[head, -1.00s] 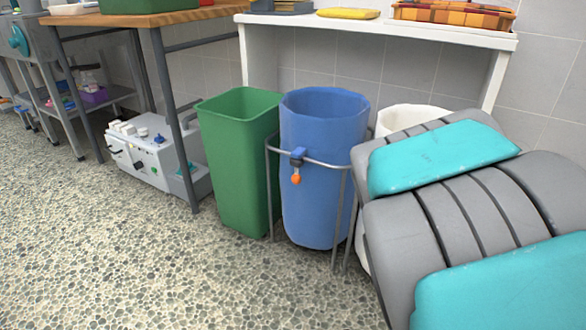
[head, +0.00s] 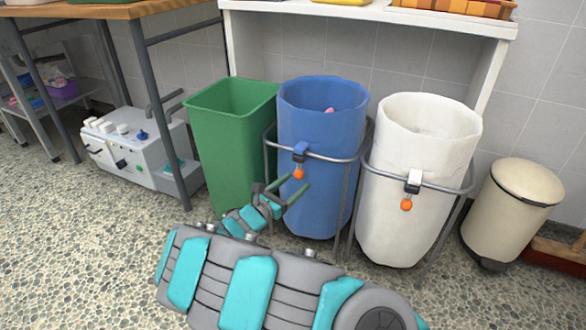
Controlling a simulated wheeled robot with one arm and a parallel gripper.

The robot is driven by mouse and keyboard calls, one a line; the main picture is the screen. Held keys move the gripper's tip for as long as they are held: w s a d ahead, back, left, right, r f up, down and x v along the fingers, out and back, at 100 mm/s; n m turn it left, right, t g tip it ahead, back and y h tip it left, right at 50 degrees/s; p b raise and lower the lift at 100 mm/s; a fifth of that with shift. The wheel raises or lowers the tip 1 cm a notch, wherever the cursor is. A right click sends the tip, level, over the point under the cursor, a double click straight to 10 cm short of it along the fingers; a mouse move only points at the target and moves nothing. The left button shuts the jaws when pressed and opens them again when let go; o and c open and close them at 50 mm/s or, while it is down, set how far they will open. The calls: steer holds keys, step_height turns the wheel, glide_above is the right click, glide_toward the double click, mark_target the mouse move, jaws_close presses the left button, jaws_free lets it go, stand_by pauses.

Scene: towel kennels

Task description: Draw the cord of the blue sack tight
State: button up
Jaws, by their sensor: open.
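The blue sack (head: 322,190) stands upright in a grey metal ring stand, its mouth wide open, with something pink just showing inside. A blue cord lock (head: 300,150) sits at the front of its rim, and an orange toggle (head: 299,173) hangs below it. My gripper (head: 291,187), with two green fingers, is open and empty in front of the sack, close below the orange toggle. I cannot tell whether a finger touches the sack. My arm reaches in from the lower right.
A green bin (head: 232,140) stands close left of the blue sack. A white sack (head: 415,185) with its own orange toggle (head: 406,204) stands close right, then a cream pedal bin (head: 513,210). A white machine (head: 140,145) sits under the table at left. Speckled floor (head: 70,240) is clear at front left.

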mark_target(296, 176)
steer(key=shift+w+a+f+n+t+y, duration=0.2)
steer(key=shift+w+a+f+n+y, duration=0.1)
steer(key=shift+a+f+n, duration=0.25)
steer(key=shift+w+a+f+n+t+y, duration=0.2)
steer(key=shift+w+a+f+n+y, duration=0.15)
steer(key=shift+a, duration=0.35)
steer(key=x, duration=0.5)
steer(key=shift+w+d+f+b, duration=0.1)
steer(key=shift+w+d+b, duration=0.1)
steer(key=shift+d+b, duration=0.15)
steer(key=shift+w+d, duration=0.2)
steer(key=shift+w, duration=0.4)
steer(key=shift+c, duration=0.3)
jaws_close()
